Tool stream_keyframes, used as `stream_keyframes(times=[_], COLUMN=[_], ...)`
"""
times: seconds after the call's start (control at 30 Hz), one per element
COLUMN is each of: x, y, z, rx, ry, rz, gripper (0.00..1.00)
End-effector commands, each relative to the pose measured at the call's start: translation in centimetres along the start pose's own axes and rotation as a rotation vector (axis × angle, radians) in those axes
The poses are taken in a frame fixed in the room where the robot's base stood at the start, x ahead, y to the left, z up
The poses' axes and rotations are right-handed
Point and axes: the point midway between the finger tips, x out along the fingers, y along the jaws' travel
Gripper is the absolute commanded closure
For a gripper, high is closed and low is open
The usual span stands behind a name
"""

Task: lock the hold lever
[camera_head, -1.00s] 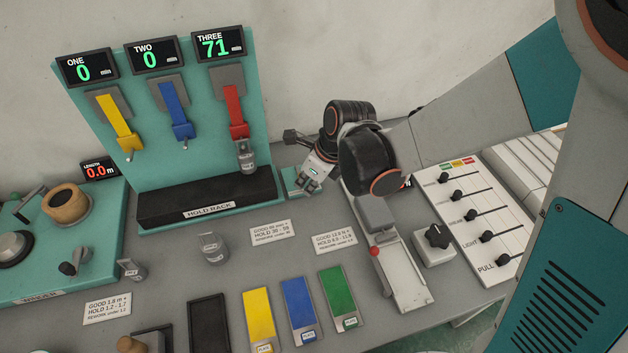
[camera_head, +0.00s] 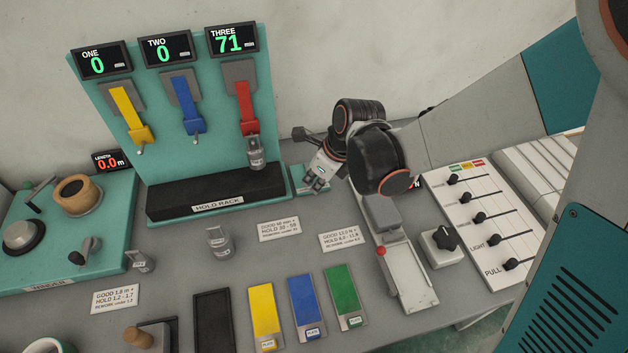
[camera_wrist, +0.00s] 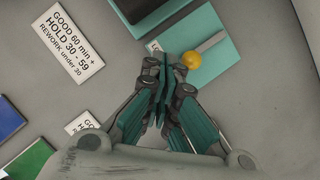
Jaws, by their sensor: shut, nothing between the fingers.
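The lever, a pale bar with a yellow ball knob (camera_wrist: 192,60), lies across a teal block (camera_wrist: 218,75) in the wrist view. My gripper (camera_wrist: 169,66) is shut and empty, with its fingertips just left of the knob; I cannot tell whether they touch it. In the head view my gripper (camera_head: 316,183) points down beside the right end of the hold rack (camera_head: 215,204). The teal block (camera_head: 300,173) shows partly there, and the knob is hidden behind my gripper.
A teal panel (camera_head: 170,150) with yellow, blue and red straps stands behind the rack; a grey weight (camera_head: 255,152) hangs on the red strap. A white card (camera_wrist: 68,44) lies left of my gripper. A slide device with a red knob (camera_head: 381,251) stands right.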

Motion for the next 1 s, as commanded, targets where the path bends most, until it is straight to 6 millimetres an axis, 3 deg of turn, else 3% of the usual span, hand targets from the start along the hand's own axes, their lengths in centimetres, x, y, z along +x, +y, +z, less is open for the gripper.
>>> stream_keyframes(times=[0.53,1.0], x=[0.0,0.0], y=[-0.1,-1.7], z=[0.0,-0.1], rx=[0.000,0.001], ry=[0.000,-0.001], rz=[0.000,-0.001], gripper=[1.00,1.00])
